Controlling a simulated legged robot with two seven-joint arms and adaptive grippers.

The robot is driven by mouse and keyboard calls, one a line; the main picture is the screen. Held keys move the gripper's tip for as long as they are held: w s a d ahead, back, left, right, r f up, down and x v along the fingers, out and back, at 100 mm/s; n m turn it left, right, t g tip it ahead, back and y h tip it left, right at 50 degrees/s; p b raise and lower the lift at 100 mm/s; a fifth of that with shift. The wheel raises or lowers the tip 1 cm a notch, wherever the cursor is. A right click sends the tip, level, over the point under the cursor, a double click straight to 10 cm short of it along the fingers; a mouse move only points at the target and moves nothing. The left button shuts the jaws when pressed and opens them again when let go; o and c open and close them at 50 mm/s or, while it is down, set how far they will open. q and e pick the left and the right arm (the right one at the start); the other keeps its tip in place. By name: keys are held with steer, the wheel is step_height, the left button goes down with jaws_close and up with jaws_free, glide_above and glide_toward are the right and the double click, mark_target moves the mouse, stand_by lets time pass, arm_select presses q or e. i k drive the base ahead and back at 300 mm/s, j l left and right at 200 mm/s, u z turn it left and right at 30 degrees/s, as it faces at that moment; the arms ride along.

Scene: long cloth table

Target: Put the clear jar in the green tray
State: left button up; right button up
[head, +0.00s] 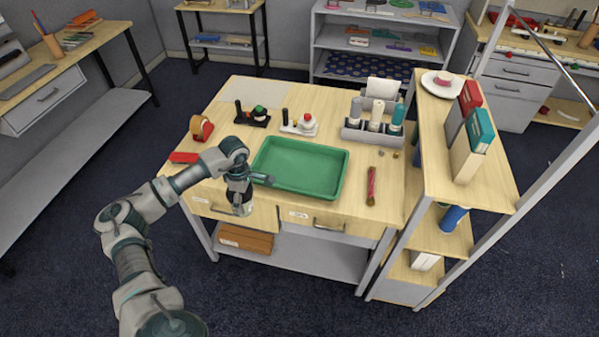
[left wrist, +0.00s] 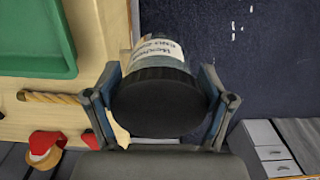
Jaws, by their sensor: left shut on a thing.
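The clear jar (head: 246,209) hangs below my left gripper (head: 239,188) in the head view, near the table's front edge. In the left wrist view the jar's dark lid (left wrist: 160,104) lies between the two fingers, and its pale label (left wrist: 158,54) shows beyond. My left gripper is shut around the lid. The green tray (head: 300,167) lies on the table to the right of and behind the jar, with nothing in it. A corner of the tray also shows in the left wrist view (left wrist: 30,42). My right gripper is not in view.
A red tape dispenser (head: 202,128) and a red item (head: 184,157) lie left of the tray. A grey holder with bottles (head: 372,132) stands behind it. A red brush-like item (head: 371,186) lies to its right. A tall shelf (head: 455,190) flanks the table's right side.

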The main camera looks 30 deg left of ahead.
mark_target(324, 166)
steer(key=i, duration=1)
